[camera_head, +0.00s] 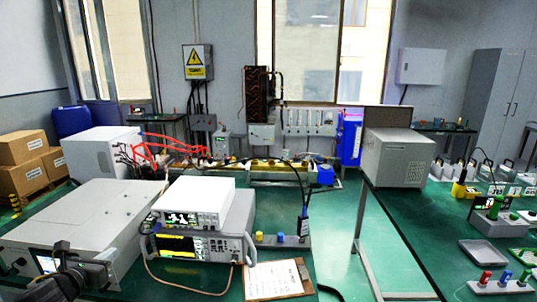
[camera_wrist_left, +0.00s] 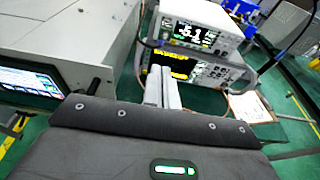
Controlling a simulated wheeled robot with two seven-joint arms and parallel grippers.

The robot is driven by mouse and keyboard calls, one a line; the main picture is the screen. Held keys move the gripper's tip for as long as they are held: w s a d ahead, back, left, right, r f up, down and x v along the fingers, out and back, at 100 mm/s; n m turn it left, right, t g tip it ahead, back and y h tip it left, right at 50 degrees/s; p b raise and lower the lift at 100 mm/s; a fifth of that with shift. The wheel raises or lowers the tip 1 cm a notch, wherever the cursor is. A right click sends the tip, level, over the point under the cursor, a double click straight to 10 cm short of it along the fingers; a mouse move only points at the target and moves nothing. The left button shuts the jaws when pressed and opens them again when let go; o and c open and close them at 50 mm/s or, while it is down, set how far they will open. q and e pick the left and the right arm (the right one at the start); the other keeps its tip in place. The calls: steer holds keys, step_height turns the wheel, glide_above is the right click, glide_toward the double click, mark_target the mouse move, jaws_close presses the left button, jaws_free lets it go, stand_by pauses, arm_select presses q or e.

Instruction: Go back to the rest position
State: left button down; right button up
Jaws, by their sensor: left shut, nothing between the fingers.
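My left gripper (camera_head: 100,268) is at the bottom left of the head view, in front of the large grey box (camera_head: 85,222) with a small screen. In the left wrist view the two pale fingers of my left gripper (camera_wrist_left: 163,84) are together, with nothing between them. They point toward two stacked bench instruments, a white upper one (camera_wrist_left: 200,30) and a grey lower one (camera_wrist_left: 205,70) with a lit yellow display. I see no contact with them. My right gripper is in neither view.
A clipboard (camera_head: 274,280) lies on the green bench right of the instruments, with a cable looping in front of them. The large box stands close by my left gripper. A second bench (camera_head: 405,220) at the right holds small devices. Green floor (camera_head: 340,240) is open between the benches.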

arm_select(q)
steer(key=s+a+f+n+g+y, duration=0.15)
steer(key=f+n, duration=0.35)
steer(key=f, duration=0.5)
steer(key=s+a+f+n+g, duration=0.25)
steer(key=f+n, duration=0.25)
steer(key=f, duration=0.6)
steer(key=s+d+f+n+g, duration=0.2)
steer(key=s+f+n, duration=0.35)
steer(key=f, duration=0.55)
steer(key=s+d+f+n+g, duration=0.1)
steer(key=s+f+n, duration=0.4)
steer(key=f, duration=0.6)
steer(key=s+d+f+n+g, duration=0.3)
steer(key=s+d+f+n, duration=0.35)
steer(key=s+f, duration=0.75)
steer(key=s+d+f+n+g+h, duration=0.1)
steer(key=s+d+f+n+g, duration=0.1)
steer(key=s+d, duration=0.5)
steer(key=s+d+f+n+g, duration=0.2)
steer(key=s+d+f+n, duration=0.2)
steer(key=s, duration=1.1)
steer(key=d+f, duration=0.1)
steer(key=d, duration=0.2)
steer(key=shift+d+f+h, duration=0.3)
steer(key=shift+d+h, duration=0.05)
steer(key=shift+d, duration=0.05)
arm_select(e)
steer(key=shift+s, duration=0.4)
